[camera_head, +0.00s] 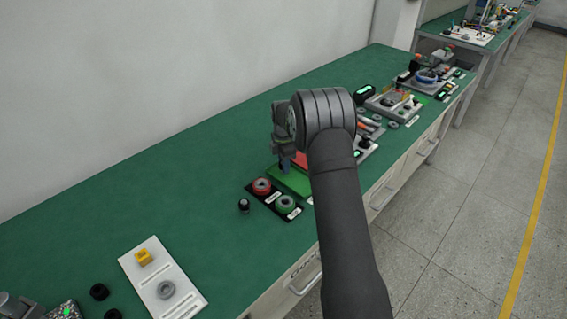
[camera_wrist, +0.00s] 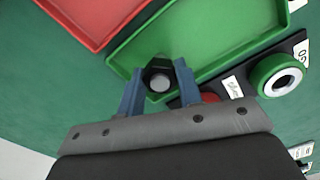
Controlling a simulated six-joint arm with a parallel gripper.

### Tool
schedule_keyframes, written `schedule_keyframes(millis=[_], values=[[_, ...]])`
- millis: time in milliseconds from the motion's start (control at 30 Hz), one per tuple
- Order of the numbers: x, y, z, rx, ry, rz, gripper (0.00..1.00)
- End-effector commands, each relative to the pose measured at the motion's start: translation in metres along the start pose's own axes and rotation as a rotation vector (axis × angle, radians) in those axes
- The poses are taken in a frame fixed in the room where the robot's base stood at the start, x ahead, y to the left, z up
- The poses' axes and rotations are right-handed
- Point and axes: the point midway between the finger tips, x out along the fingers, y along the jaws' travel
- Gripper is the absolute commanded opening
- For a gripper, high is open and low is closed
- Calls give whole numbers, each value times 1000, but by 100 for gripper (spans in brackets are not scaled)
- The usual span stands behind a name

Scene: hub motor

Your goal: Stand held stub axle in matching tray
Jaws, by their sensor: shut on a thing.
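My gripper (camera_wrist: 159,70) is shut on a stub axle (camera_wrist: 158,83), a dark piece with a round grey end face, held between two blue fingers. In the wrist view it overlaps the near left corner of the green tray (camera_wrist: 205,40); whether it touches the tray floor I cannot tell. The red tray (camera_wrist: 88,18) lies beside it at upper left. In the head view my gripper (camera_head: 285,163) is over the green tray (camera_head: 290,181), with the red tray (camera_head: 300,158) partly hidden behind my arm. The held axle is not clear there.
A black pad holds a red ring (camera_head: 261,186) and a green ring (camera_head: 286,202), close to the green tray. A small black cylinder (camera_head: 243,206) stands left of the pad. A white plate (camera_head: 150,262) with a yellow block (camera_head: 143,257) lies at front left. The green bench between is clear.

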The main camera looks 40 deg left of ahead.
Motion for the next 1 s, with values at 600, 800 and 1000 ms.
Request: schedule_keyframes(millis=[600, 800, 1000], values=[[-12, 0, 0, 0, 0, 1, 54], [-53, 0, 0, 0, -1, 3, 54], [-94, 0, 0, 0, -1, 3, 54]])
